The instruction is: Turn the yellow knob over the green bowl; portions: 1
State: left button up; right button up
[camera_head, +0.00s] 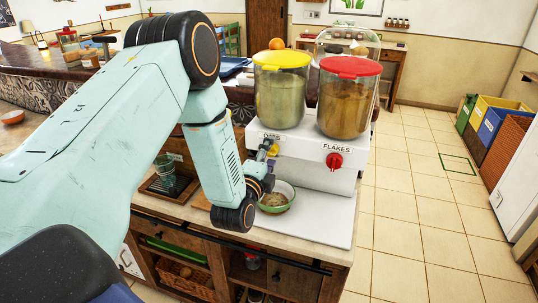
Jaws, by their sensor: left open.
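A white dispenser (308,166) stands on the counter with two clear canisters on top. The left canister (280,101) has a yellow lid, the right one (346,108) a red lid. The yellow knob (272,150) is on the dispenser's front left, partly hidden by my left gripper. The green bowl (284,207) sits below it on the white base and holds some pale brown food. My left gripper (268,160) is open at the yellow knob, its fingers close to it; whether they touch it I cannot tell. My right gripper is not in view.
A red knob (334,161) under a "FLAKES" label is to the right of the yellow one. A glass (165,171) stands on a dark tray at the left. The white base (325,222) is clear right of the bowl.

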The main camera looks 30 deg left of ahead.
pick_arm(q)
jog(key=shift+s, duration=0.1)
jog(key=v, duration=1.2)
dwell(0.8)
jog(key=s+d+f+n+g+h+b, duration=0.1)
jog(key=s+d+f+n+g, duration=0.2)
jog(key=f, duration=0.4)
jog(key=s+d+f+n+g+h+b, duration=0.1)
jog(key=s+f+n+g+b, duration=0.15)
jog(key=f+n, duration=0.3)
jog(key=s+d+f+n+g+h+b, duration=0.1)
jog(key=s+f+n+g, duration=0.15)
jog(key=f, duration=0.45)
jog(key=s+d+f+n+g+b, duration=0.2)
jog(key=s+f+g+b, duration=0.2)
jog(key=s+f+b, duration=0.3)
jog(key=s+d+f+n+g+h+b, duration=0.1)
jog(key=s+d+f+n+g+b, duration=0.2)
jog(key=s+f, duration=1)
notch_tip(320, 180, down, 3)
jog(key=g+b, duration=0.2)
jog(key=b, duration=0.2)
jog(key=shift+s+g, duration=0.25)
jog(key=shift+g, duration=0.05)
